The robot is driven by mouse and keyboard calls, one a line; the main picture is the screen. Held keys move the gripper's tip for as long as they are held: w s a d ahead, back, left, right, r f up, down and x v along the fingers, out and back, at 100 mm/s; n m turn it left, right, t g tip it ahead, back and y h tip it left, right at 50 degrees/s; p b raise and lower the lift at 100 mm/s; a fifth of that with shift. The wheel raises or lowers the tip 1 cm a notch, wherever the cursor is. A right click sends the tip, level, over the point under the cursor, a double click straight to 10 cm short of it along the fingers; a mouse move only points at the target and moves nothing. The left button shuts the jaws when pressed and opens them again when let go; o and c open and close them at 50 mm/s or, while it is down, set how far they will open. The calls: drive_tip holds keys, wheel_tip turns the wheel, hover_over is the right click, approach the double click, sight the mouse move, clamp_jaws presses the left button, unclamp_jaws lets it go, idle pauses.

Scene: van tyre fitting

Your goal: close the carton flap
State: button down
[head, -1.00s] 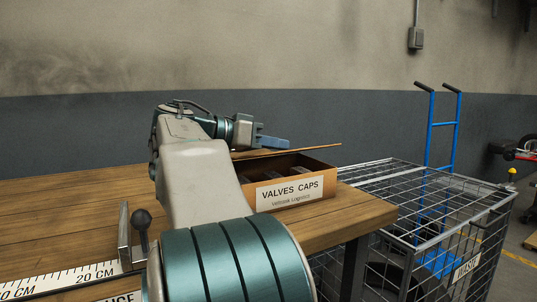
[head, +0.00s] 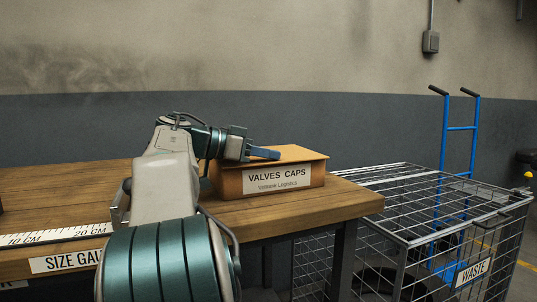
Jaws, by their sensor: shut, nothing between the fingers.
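The brown carton (head: 280,178) stands on the wooden bench, its front labelled "VALVES CAPS". Its flap (head: 295,154) lies flat across the top, and the inside of the carton is hidden. My gripper (head: 266,153) is shut and empty. Its blue fingers are at the top of the carton, over the left part of the flap; I cannot tell whether they touch it.
The wooden bench (head: 345,203) has bare room in front of the carton. A size gauge ruler (head: 60,234) runs along its left front. A wire waste cage (head: 420,205) stands right of the bench, with a blue hand truck (head: 473,150) behind it.

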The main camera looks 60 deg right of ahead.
drive_tip(key=shift+w+a+f, duration=0.1)
drive_tip(key=shift+w, duration=0.05)
wheel_tip(320, 180, up, 5)
drive_tip(key=p, duration=0.3)
drive_tip(key=shift+f, duration=0.15)
drive_tip(key=v, duration=0.3)
drive_tip(key=p+v, duration=0.1)
drive_tip(key=v, duration=0.2)
drive_tip(key=p+v, duration=0.1)
drive_tip(key=v, duration=0.2)
drive_tip(key=shift+w+a+f, duration=0.15)
drive_tip(key=shift+a, duration=0.3)
